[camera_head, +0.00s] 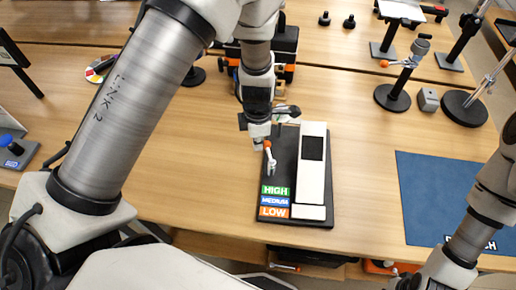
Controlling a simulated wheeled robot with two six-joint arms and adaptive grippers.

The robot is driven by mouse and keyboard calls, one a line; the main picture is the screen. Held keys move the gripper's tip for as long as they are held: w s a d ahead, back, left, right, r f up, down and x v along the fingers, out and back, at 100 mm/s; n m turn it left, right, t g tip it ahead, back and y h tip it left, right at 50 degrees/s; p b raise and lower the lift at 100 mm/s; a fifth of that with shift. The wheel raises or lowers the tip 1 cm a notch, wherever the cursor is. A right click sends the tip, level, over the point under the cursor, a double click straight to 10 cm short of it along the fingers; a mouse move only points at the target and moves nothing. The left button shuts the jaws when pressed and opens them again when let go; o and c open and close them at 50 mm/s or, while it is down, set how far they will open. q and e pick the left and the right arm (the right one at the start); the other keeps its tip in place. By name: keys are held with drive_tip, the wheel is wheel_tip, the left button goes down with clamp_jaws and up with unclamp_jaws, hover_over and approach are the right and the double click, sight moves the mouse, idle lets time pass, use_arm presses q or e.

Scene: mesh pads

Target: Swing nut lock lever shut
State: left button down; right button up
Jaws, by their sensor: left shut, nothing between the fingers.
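A black board (320,217) with green HIGH, blue MEDIUM and orange LOW labels lies on the table, with a white panel (312,175) on it. A small silver lever (271,166) with an orange end is on the board's left side, above the HIGH label. My left gripper (259,141) points down just above the orange end. It is shut and empty. I cannot tell whether it touches the lever. My right arm shows at the right, but its gripper is out of view.
A blue mat (430,190) lies at the right. Behind it are a stand (392,97) with an orange-ended lever, a grey block (428,100) and a round black base (463,109). A black and orange case (285,48) stands behind my left gripper. The table left of the board is clear.

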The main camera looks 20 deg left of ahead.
use_arm(q)
drive_tip(key=shift+w+d, duration=0.4)
drive_tip(key=shift+d, duration=0.4)
drive_tip(key=shift+w+d+p, duration=0.15)
drive_tip(key=shift+d+p, duration=0.2)
drive_tip(key=shift+d, duration=0.65)
drive_tip(key=shift+s+a, duration=0.35)
drive_tip(key=shift+a, duration=0.25)
drive_tip(key=c, duration=1.4)
unclamp_jaws()
wheel_tip(320, 180, up, 12)
